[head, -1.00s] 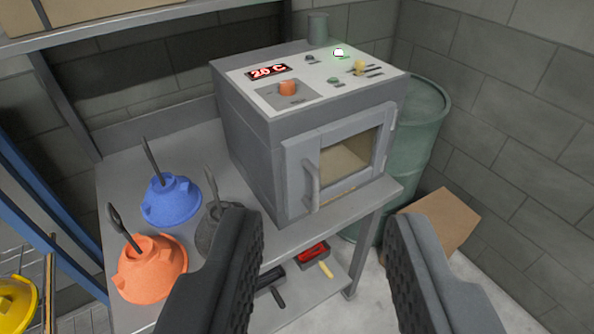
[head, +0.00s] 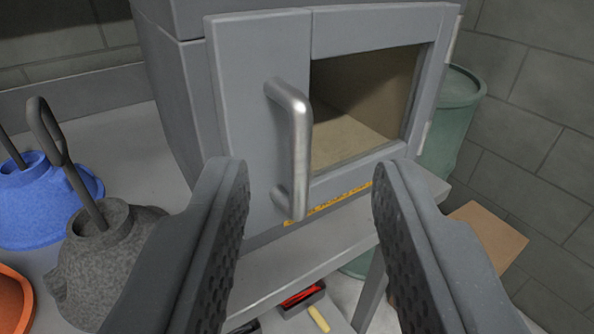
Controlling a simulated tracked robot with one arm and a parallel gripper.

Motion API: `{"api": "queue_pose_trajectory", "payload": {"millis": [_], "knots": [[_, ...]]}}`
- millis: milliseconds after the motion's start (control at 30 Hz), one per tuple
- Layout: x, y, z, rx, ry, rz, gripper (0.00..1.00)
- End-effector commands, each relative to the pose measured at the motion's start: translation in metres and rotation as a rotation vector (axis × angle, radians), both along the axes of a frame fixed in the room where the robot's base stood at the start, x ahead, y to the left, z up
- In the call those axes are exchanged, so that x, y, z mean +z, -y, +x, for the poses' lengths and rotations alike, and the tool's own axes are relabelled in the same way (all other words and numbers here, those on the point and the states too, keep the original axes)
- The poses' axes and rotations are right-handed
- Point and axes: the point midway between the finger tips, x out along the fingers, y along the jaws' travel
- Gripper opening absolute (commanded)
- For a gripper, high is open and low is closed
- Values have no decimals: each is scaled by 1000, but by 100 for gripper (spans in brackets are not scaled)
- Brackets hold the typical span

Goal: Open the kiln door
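The kiln (head: 180,95) is a grey box on a grey metal table. Its door (head: 255,50) faces me and is closed, with a window opening (head: 360,105) showing a tan interior. A silvery bar handle (head: 301,150) stands upright on the left part of the door. My gripper (head: 305,180) is open and empty, with one finger to each side of the handle in the picture. The handle appears beyond the fingertips, and I see no contact. The top panel of the kiln is out of view.
A green barrel (head: 455,110) and a cardboard box (head: 487,232) are at the right. A red-topped tool tray (head: 303,297) is below.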

Motion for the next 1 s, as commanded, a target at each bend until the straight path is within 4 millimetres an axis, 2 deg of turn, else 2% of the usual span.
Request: {"api": "queue_pose_trajectory", "payload": {"millis": [33, 100, 233, 467, 1000], "knots": [[-27, -1, 7, 4, 0, 2, 35], [-44, -2, 12, 8, 16, 5, 35], [-60, -3, 17, 14, 33, 9, 35], [-64, -4, 32, 16, 38, 11, 35], [-64, -7, 99, 16, 38, 11, 35]]}}
